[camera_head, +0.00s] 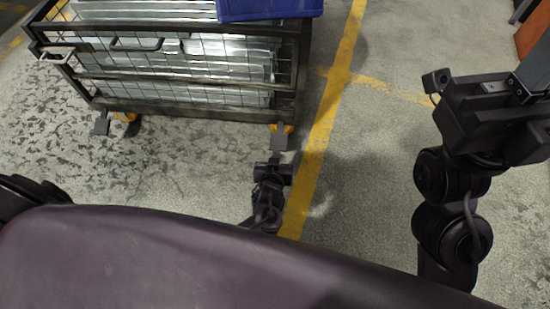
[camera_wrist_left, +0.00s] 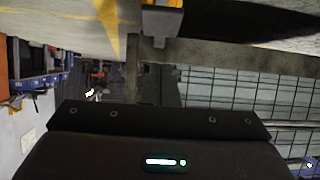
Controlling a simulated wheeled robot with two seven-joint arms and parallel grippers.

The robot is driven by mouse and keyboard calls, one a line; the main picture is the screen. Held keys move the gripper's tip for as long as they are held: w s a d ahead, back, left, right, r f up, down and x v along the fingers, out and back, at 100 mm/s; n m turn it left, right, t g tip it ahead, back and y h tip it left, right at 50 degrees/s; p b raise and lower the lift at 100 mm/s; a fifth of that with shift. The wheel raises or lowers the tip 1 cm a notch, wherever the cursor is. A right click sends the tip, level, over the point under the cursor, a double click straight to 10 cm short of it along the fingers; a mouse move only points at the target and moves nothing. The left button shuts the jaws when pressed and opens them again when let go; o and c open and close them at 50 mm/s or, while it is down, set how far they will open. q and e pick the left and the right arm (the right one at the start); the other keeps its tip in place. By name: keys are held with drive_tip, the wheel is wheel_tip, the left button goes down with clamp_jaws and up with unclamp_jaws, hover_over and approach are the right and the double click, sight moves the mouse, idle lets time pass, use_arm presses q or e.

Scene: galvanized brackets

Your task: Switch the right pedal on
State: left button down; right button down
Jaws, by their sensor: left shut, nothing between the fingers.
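The right pedal (camera_head: 279,138) is a small dark grey plate at the yellow caster under the right front corner of the wire-mesh trolley (camera_head: 190,108). In the left wrist view the grey pedal (camera_wrist_left: 161,22) shows at the top. Whether it is up or down I cannot tell. My left gripper (camera_head: 274,168) is shut and empty, just in front of the right pedal, with a small gap seen from above. My right gripper (camera_head: 437,84) is at the right, far from the trolley, and its finger opening is unclear. The left pedal (camera_head: 101,124) sits under the trolley's other front corner.
The trolley holds stacked metal brackets (camera_head: 225,62), with a blue bin (camera_head: 268,9) on top. A yellow floor line (camera_head: 322,125) runs right of the trolley. The floor between the trolley and my base is clear. A workbench (camera_wrist_left: 40,75) shows in the wrist view.

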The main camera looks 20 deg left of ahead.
use_arm(q)
drive_tip(key=shift+p+v, duration=0.35)
drive_tip(key=shift+v, duration=1.1)
drive_tip(key=shift+f, duration=0.1)
